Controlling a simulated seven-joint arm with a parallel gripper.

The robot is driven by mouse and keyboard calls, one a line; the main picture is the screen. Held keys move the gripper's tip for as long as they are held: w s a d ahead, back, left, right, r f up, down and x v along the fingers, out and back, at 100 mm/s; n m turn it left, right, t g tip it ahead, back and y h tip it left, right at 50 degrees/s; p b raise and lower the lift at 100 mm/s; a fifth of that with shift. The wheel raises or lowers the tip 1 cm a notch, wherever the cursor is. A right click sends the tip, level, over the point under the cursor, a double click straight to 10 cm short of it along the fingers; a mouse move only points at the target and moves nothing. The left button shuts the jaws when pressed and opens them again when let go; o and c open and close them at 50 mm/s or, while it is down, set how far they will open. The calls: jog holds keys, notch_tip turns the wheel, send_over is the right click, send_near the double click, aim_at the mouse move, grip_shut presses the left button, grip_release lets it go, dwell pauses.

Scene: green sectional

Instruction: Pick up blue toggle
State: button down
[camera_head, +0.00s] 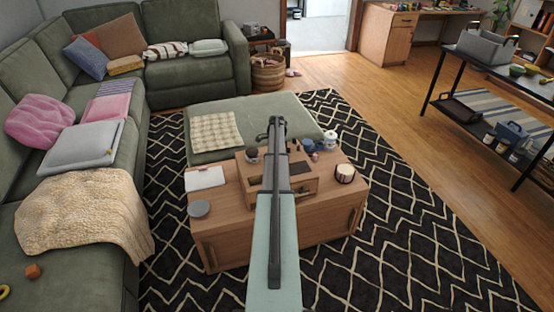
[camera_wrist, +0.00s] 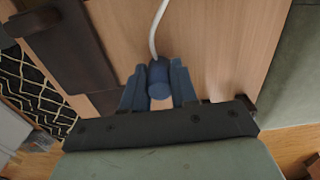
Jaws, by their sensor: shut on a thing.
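My gripper (camera_head: 271,128) is over the coffee table at the end of my outstretched arm. In the wrist view my gripper (camera_wrist: 158,84) has two dark blue fingers shut on the blue toggle (camera_wrist: 158,70), a small blue rounded piece. A white cord runs up from it in the picture. In the head view the arm and gripper hide the toggle. I cannot tell whether it touches the surface below.
The wooden coffee table (camera_head: 228,231) bears a wooden box (camera_head: 305,181), a white notebook (camera_head: 205,178), a grey round tin (camera_head: 199,208), a striped candle (camera_head: 345,173) and a white pot (camera_head: 330,138). A green ottoman (camera_head: 262,112) stands behind. A green sectional (camera_head: 190,77) lies left.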

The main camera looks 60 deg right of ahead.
jog(key=shift+r, duration=0.15)
notch_tip(320, 180, up, 10)
jog(key=shift+f, duration=0.1)
dwell(0.5)
dwell(0.4)
